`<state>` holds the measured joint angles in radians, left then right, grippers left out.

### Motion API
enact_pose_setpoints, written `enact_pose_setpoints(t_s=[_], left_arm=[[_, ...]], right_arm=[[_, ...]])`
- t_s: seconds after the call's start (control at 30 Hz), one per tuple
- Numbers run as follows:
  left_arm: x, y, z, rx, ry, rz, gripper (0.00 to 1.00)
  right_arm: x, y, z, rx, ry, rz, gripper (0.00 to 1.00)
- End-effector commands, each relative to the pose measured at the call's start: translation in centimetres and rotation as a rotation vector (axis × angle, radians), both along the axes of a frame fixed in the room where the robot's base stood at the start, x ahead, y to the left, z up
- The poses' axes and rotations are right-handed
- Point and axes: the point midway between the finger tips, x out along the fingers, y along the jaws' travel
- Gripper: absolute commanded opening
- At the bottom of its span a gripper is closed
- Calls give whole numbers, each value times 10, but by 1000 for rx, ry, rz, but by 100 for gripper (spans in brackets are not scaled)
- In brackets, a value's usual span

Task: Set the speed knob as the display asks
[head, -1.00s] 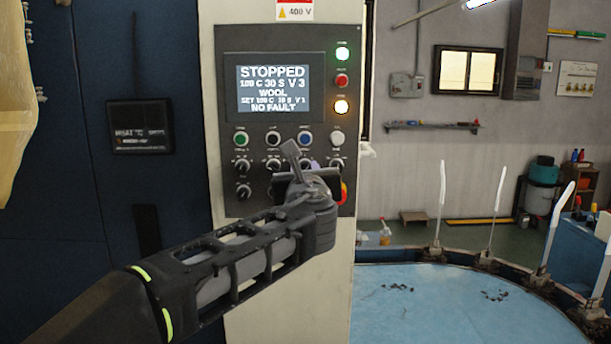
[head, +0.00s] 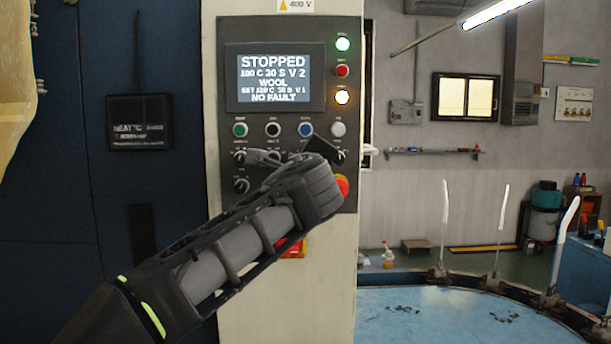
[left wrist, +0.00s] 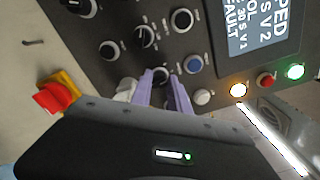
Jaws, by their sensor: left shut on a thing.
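The control panel (head: 225,165) has a display (head: 275,77) reading STOPPED, WOOL and NO FAULT. Its upper values end in V 2, and its small SET line ends in V 1; the other small digits are blurred. My left gripper (head: 294,158) is at the upper knob row, hiding part of it. In the left wrist view its purple fingers (left wrist: 162,90) are shut on a dark knob (left wrist: 160,75), taken as the speed knob, just below the blue button (left wrist: 193,63). The knob's label is unreadable. My right gripper is not in view.
A red emergency stop (head: 342,187) sits close to my left gripper, at the panel's lower right. Other knobs (head: 241,185) and a row of buttons (head: 239,130) are close by. A blue round table (head: 440,315) with white upright forms stands at the right.

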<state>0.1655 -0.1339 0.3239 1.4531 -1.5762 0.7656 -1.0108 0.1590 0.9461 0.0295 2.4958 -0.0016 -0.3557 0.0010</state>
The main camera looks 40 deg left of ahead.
Motion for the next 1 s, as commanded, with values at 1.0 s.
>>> enact_pose_setpoints(t_s=[1.0], left_arm=[[0,1,-2,-485,-367,2,0]], right_arm=[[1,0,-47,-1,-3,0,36]])
